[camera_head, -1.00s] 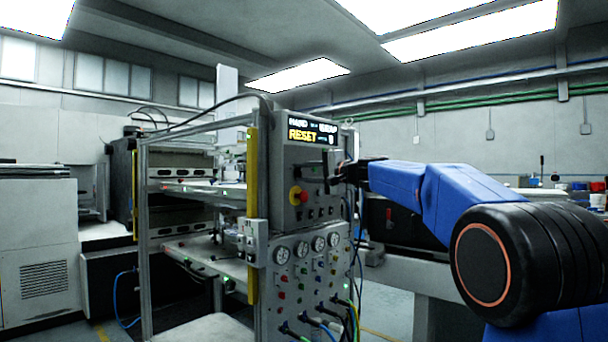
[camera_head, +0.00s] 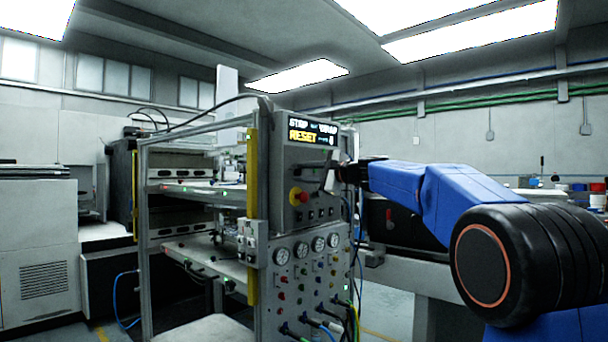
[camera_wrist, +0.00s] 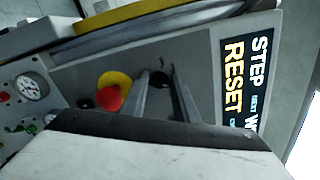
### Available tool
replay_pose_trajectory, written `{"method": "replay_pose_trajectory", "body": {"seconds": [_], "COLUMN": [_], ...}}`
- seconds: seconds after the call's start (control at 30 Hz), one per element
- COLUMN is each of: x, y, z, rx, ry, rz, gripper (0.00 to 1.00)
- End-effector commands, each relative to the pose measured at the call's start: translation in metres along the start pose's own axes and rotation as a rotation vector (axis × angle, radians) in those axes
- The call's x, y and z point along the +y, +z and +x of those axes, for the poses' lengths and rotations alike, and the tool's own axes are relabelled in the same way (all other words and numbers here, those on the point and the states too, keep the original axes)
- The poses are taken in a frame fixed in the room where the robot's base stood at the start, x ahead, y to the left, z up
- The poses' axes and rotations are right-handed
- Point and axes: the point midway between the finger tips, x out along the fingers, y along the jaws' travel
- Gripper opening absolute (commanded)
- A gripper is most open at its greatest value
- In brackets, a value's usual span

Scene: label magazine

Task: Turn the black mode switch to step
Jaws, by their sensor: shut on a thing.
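The control box (camera_head: 290,172) on the machine's front carries a display (camera_head: 313,131) that reads STEP on its upper line and RESET below. In the wrist view the display (camera_wrist: 243,85) shows STEP too. My gripper (camera_head: 338,175) is at the box face below the display. In the wrist view its two fingers (camera_wrist: 165,82) are closed around the black mode switch (camera_wrist: 160,78), which is mostly hidden between them. The switch's exact pointer angle cannot be made out.
A red emergency stop button (camera_head: 299,196) on a yellow base sits left of my gripper; it is close beside the fingers in the wrist view (camera_wrist: 110,97). Gauges (camera_head: 301,249), small buttons and hoses fill the panel below. A yellow post (camera_head: 252,215) stands at left.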

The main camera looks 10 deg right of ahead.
Motion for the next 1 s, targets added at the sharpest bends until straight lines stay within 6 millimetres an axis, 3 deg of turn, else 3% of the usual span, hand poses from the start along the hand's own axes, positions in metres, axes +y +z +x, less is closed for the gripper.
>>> {"method": "replay_pose_trajectory", "body": {"seconds": [0.3,0.33,0.4,0.77,1.0], "x": [0.002,0.002,0.002,0.000,0.000], "y": [-0.002,-0.002,-0.002,-0.001,-0.001], "z": [0.000,0.000,0.000,-0.003,-0.034], "rx": [0.001,0.001,0.001,0.001,0.003], "ry": [0.003,0.003,0.003,0.001,0.000], "rz": [0.001,0.001,0.001,0.000,-0.001], "gripper": [0.05,0.29,0.46,0.46,0.46]}}
